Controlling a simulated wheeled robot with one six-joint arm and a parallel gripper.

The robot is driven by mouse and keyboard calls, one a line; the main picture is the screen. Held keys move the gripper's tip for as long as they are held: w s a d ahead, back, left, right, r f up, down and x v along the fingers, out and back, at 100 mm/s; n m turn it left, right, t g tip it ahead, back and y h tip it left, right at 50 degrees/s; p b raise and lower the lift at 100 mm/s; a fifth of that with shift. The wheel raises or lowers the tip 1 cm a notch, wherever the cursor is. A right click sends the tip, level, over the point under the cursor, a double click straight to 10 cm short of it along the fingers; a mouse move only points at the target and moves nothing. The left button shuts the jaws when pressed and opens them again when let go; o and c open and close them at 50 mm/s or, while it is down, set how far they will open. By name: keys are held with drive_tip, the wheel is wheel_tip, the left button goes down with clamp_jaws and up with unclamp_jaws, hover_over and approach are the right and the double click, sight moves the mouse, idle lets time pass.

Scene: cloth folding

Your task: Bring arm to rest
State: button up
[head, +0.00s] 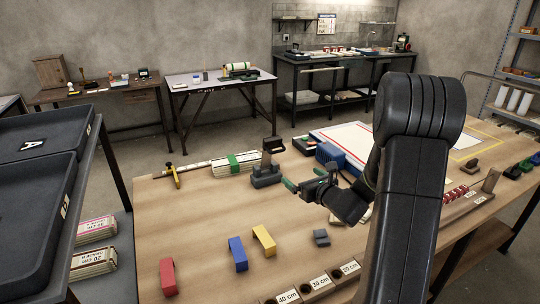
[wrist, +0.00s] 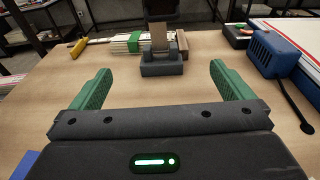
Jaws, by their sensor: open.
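My gripper (head: 305,186) is above the wooden table (head: 195,211) in the head view, held out to the left from my arm. In the wrist view, my gripper (wrist: 161,88) shows two green fingers spread wide apart with nothing between them. Beyond the fingers stands a dark grey block-like stand (wrist: 165,67) with a wooden piece upright in it. The same stand (head: 266,179) is just left of and beyond my gripper in the head view. My arm covers part of the table on the right.
A red piece (head: 167,277), a blue piece (head: 238,254) and a yellow piece (head: 264,241) lie on the front of the table. A blue box (head: 330,154) and a white board (head: 350,141) are behind my gripper. Black trays (head: 40,185) stand at left.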

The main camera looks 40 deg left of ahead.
drive_tip(key=v, duration=1)
drive_tip(key=shift+b, duration=0.45)
